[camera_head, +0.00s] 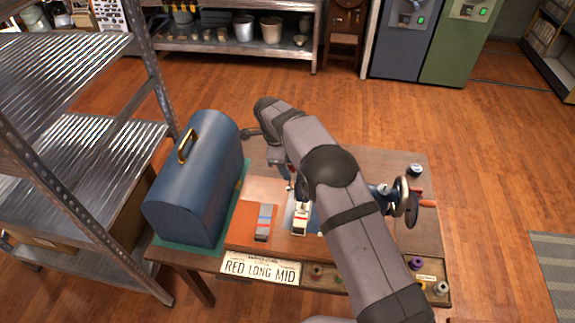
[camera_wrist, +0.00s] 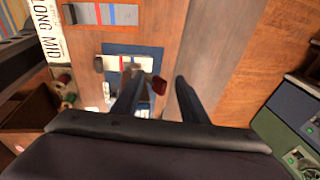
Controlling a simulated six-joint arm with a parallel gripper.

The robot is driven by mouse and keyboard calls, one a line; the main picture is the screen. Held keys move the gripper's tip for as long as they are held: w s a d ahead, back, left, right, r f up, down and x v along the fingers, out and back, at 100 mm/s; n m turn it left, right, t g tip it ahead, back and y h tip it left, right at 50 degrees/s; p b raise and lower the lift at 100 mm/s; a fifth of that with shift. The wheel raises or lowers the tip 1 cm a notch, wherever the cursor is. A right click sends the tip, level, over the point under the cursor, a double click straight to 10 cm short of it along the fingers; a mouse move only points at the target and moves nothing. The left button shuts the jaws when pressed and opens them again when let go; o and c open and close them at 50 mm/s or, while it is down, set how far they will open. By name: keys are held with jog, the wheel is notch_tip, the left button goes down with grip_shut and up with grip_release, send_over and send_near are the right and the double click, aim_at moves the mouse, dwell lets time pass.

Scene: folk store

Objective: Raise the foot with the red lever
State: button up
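A small red piece (camera_wrist: 159,86), likely the red lever, shows between the finger ends of my gripper (camera_wrist: 160,79) in the wrist view. My fingers stand apart on either side of it; I cannot tell whether either touches it. The dark sewing machine (camera_head: 383,190) is mostly hidden behind my arm in the head view, with its handwheel (camera_head: 401,198) at the right. A striped cloth strip (camera_head: 300,218) lies on a blue plate beside my arm. The foot itself is hidden or too small to make out.
A blue domed case (camera_head: 200,185) stands at the table's left. An orange mat with a grey, red and blue strip (camera_head: 264,222) lies beside it. A "RED LONG MID" sign (camera_head: 260,268) and a tray of spools (camera_head: 417,263) are at the front edge. Metal shelving (camera_head: 100,150) stands left.

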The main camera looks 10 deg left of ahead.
jog(key=shift+d+f, duration=0.1)
jog(key=shift+f, duration=0.1)
jog(key=shift+r, duration=0.1)
dwell(0.4)
jog(key=shift+r, duration=0.75)
jog(key=p+v, duration=0.3)
jog(key=v, duration=0.3)
jog(key=shift+s+a+r, duration=0.25)
dwell(0.4)
